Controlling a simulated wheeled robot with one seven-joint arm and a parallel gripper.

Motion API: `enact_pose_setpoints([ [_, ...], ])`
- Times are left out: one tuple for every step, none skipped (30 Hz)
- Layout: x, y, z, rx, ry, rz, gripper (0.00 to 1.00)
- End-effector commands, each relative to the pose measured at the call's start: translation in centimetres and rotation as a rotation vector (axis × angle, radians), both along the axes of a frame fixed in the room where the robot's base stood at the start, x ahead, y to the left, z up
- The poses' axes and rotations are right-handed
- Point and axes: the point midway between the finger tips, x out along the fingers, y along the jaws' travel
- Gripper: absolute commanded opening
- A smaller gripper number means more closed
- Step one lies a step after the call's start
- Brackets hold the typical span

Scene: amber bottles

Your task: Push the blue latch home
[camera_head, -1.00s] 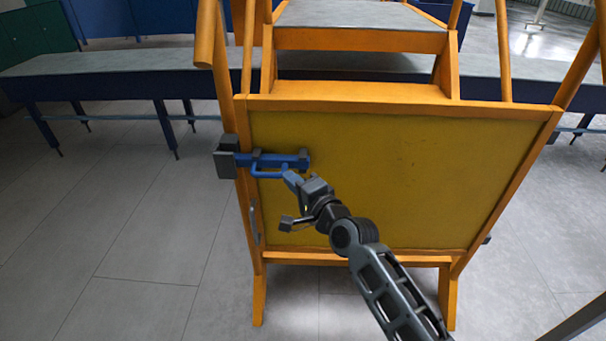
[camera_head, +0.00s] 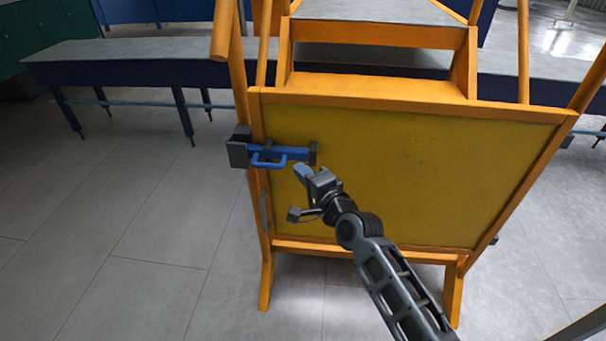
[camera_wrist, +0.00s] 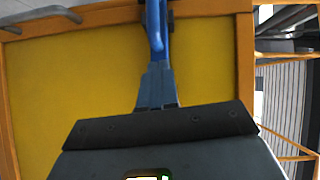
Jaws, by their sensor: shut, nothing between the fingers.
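The blue latch (camera_head: 280,153) is mounted on the upper left of the yellow panel (camera_head: 400,170). Its bolt lies level, with its left end at the dark block (camera_head: 239,149) on the orange post. The latch's looped handle hangs below the bolt, close to the block. My gripper (camera_head: 299,169) is shut and empty, with blue fingers, just below and right of the handle; a small gap seems to separate them. In the wrist view, my shut fingers (camera_wrist: 157,80) point up toward the blue latch (camera_wrist: 155,22); the depth between them is hard to judge there.
The panel sits in an orange frame (camera_head: 420,103) with legs and upright posts. A grey curved pull handle (camera_wrist: 40,16) is on the frame's edge. A long grey-topped bench (camera_head: 140,62) stands behind. The floor (camera_head: 130,200) at left is clear.

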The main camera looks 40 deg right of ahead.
Motion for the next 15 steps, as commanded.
enact_pose_setpoints([
  [0.1, -0.1, 0.1, 0.0, 0.0, 0.0, 0.0],
  [0.1, -0.1, 0.1, -0.001, 0.0, 0.0, 0.0],
  [-0.4, 0.1, 0.0, -0.001, 0.001, 0.001, 0.0],
  [-0.8, 0.2, 0.0, 0.0, 0.002, 0.001, 0.0],
  [-1.2, 0.3, 0.0, 0.0, 0.002, 0.0, 0.0],
  [-1.6, 0.4, 0.1, -0.001, 0.001, 0.0, 0.0],
  [-1.9, 0.5, 0.1, 0.0, 0.002, 0.0, 0.0],
  [-2.3, 0.6, 0.1, 0.0, 0.002, 0.0, 0.0],
  [-2.8, 0.7, 0.2, -0.001, 0.001, 0.0, 0.0],
  [-3.2, 0.8, 0.2, 0.001, 0.002, 0.0, 0.0],
  [-3.6, 0.9, 0.2, 0.001, 0.002, 0.0, 0.0],
  [-4.1, 1.0, 0.3, 0.0, 0.001, 0.0, 0.0],
  [-4.6, 1.1, 0.2, 0.001, 0.002, 0.0, 0.0],
  [-5.0, 1.3, 0.3, 0.001, 0.002, 0.0, 0.0],
  [-5.6, 1.4, 0.3, 0.001, 0.002, 0.0, 0.0],
])
